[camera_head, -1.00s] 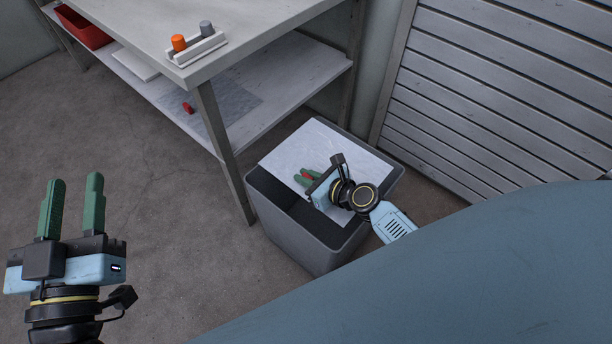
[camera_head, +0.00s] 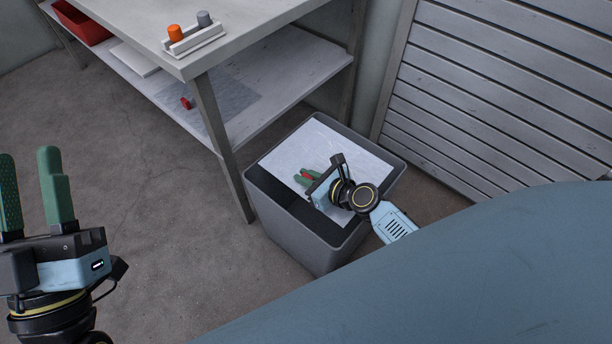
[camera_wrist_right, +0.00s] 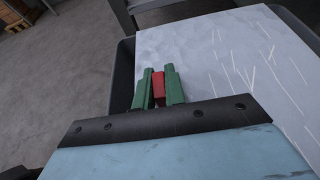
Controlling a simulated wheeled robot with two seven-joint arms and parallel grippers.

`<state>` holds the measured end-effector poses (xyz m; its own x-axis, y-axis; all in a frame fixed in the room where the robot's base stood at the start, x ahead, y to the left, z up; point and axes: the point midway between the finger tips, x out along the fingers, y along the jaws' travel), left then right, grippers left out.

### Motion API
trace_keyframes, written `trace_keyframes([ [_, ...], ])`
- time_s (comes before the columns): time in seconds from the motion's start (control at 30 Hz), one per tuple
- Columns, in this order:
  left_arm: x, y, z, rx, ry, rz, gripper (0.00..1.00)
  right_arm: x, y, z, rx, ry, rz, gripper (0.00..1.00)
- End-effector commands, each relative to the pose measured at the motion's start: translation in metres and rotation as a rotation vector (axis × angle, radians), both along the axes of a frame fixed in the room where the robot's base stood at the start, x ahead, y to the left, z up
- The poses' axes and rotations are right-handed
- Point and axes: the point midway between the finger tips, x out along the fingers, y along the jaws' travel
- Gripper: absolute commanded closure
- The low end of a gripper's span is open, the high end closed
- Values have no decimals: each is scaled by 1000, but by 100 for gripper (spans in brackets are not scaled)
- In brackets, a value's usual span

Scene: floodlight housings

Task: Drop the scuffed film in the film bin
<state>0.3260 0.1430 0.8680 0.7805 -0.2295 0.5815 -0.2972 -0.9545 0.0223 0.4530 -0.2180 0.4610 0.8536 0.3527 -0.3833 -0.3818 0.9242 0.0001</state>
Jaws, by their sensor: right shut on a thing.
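The scuffed film is a pale sheet (camera_head: 318,143) with white scratch lines and a red tab. In the right wrist view, the scratches show clearly on the film (camera_wrist_right: 235,60). My right gripper (camera_head: 304,178) is shut on the red tab (camera_wrist_right: 158,88), which sits between its green fingers. The film is over the mouth of the grey film bin (camera_head: 300,238), within the outline of its rim; whether it touches the bin is unclear. A dark strip of the bin's inside shows at the near side. My left gripper (camera_head: 30,158) is open and empty at the left edge.
A workbench (camera_head: 270,22) stands behind, with a holder carrying an orange and a grey knob (camera_head: 195,42) on top. Its lower shelf (camera_head: 290,85) has another sheet with a red tab (camera_head: 186,103). A red bin (camera_head: 82,25) is far left. A slatted shutter (camera_head: 500,90) is right.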

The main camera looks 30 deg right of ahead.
Motion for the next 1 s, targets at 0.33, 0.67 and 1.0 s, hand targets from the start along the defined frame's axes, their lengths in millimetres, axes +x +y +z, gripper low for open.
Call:
trace_keyframes([
  [0.33,0,0,0,0,1,0,64,0,0,0,0,0,0,63],
  [0.67,4,-1,-2,14,49,-1,64,-10,-4,5,-2,1,0,63],
  [1.0,22,0,-42,111,361,12,64,-56,-23,26,-2,1,0,63],
])
